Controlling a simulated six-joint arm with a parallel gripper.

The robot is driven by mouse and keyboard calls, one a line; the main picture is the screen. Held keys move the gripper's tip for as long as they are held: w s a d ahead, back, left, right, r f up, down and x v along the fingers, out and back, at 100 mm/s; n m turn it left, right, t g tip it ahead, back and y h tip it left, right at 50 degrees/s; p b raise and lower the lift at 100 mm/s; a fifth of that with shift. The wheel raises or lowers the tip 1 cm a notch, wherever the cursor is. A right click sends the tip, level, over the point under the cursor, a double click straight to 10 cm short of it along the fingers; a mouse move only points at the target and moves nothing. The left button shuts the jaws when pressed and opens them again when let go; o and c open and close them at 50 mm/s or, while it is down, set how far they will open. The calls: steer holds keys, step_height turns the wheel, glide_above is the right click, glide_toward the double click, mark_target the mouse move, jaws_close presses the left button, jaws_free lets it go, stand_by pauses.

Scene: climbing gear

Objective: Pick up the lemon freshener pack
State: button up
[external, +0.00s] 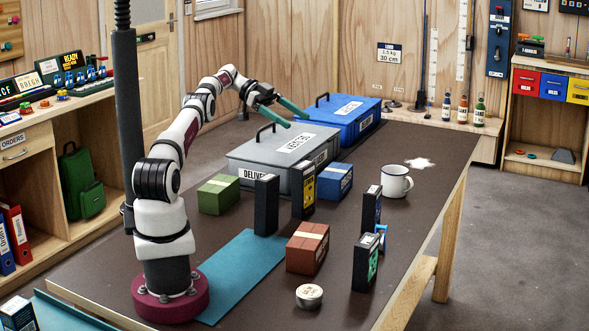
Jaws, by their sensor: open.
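Several upright dark packs stand on the brown table. One dark pack (309,194) shows a yellow face and is probably the lemon freshener pack, but its print is too small to read. It stands in front of the grey case, beside the blue box. My gripper (296,120) has green fingers and is open and empty.
Other dark packs stand nearby: a plain-sided one (266,206), one at the right (371,208) and a green-marked one (365,263). A grey case (252,155), blue case (349,121), green box (218,195), blue box (335,182), brown box (307,250), round tin (309,296) and white mug (396,182) surround them.

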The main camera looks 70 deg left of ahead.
glide_toward(309, 174)
steer(key=x, duration=0.3)
steer(key=shift+w+d+r, duration=0.2)
steer(key=x, duration=0.8)
steer(key=shift+s+a+f, duration=0.1)
steer(key=shift+s+f, duration=0.05)
steer(key=shift+f, duration=0.15)
steer(key=c, duration=1.2)
